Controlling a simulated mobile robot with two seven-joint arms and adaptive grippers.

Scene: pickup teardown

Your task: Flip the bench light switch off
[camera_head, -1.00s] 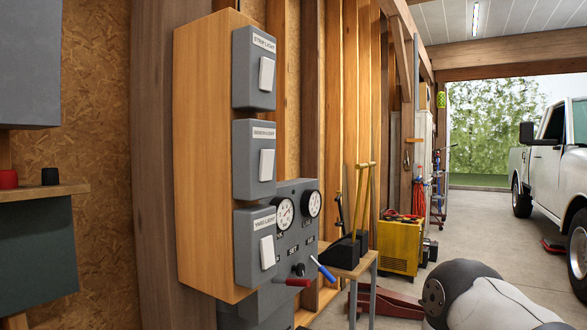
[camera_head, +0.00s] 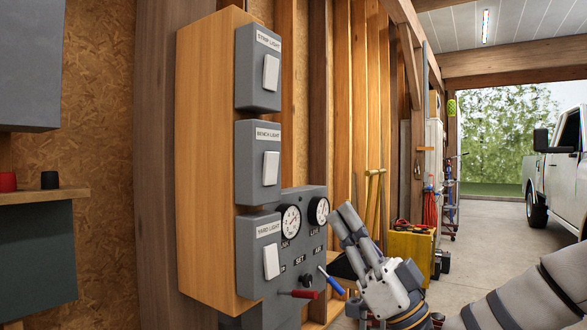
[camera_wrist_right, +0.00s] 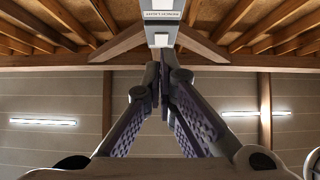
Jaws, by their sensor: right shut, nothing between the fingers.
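The bench light switch (camera_head: 271,168) is a white rocker on a grey box, the middle of three boxes on a wooden panel (camera_head: 207,160). Its label reads BENCH LIGHT. My right gripper (camera_head: 342,217) is shut and empty, to the right of the switch boxes and lower than the bench switch, in front of the gauge panel's right edge. It is apart from the switch. In the right wrist view the shut fingers (camera_wrist_right: 162,72) point up toward a grey box with the BENCH LIGHT label (camera_wrist_right: 160,14). My left gripper is not in view.
The strip light switch (camera_head: 271,72) is above and the yard light switch (camera_head: 271,262) below. A grey panel with gauges (camera_head: 290,221) and red and blue levers is beside the lowest box. A yellow cabinet (camera_head: 412,250) and white pickup (camera_head: 555,180) are farther back.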

